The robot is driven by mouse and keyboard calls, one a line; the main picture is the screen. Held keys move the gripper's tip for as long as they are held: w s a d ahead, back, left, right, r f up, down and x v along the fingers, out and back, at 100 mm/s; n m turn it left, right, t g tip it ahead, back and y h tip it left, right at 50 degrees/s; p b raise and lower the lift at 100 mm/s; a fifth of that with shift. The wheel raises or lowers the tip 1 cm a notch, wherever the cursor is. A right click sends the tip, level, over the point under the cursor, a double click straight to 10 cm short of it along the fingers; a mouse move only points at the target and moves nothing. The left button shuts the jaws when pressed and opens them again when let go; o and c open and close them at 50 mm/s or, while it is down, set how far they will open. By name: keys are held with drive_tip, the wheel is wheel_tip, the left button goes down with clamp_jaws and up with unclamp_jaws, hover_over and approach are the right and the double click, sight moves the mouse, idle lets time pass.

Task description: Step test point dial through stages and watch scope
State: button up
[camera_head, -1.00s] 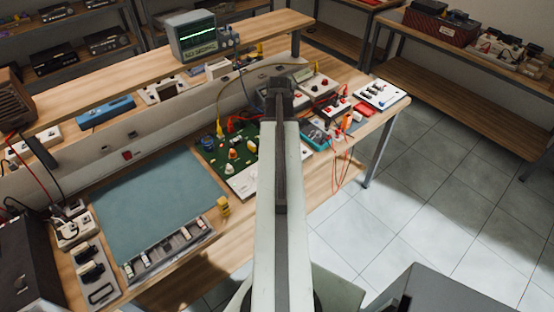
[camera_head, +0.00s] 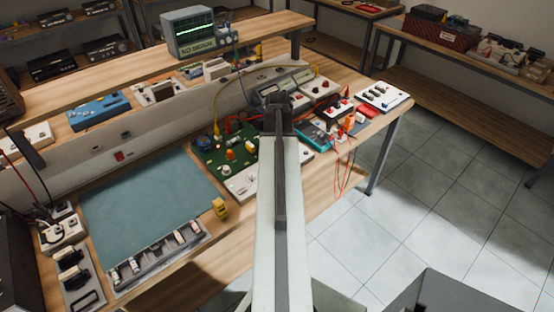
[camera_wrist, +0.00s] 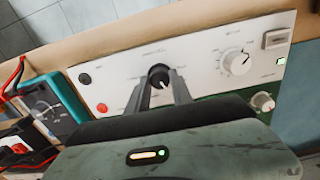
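The white test panel (camera_wrist: 205,70) fills the middle of the wrist view, with a black dial (camera_wrist: 159,76) at its centre and a white pointer dial (camera_wrist: 237,61) to the right. My gripper (camera_wrist: 159,82) has one dark finger on each side of the black dial, with a gap between them. I cannot tell whether they press on it. In the head view part of the panel (camera_head: 240,184) shows left of my arm, which hides my gripper and the black dial. The scope (camera_head: 199,34) on the upper shelf shows a green trace above a label that seems to read "NO SIGNAL".
A green board (camera_head: 214,156) with knobs lies behind the panel. A teal multimeter (camera_wrist: 52,103) with red leads is close on the left in the wrist view. Red leads hang over the bench edge.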

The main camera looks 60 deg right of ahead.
clamp_jaws()
drive_tip(key=shift+a, duration=0.1)
drive_tip(key=m, duration=0.3)
drive_tip(key=shift+m, duration=2.3)
drive_tip(key=o, duration=0.8)
unclamp_jaws()
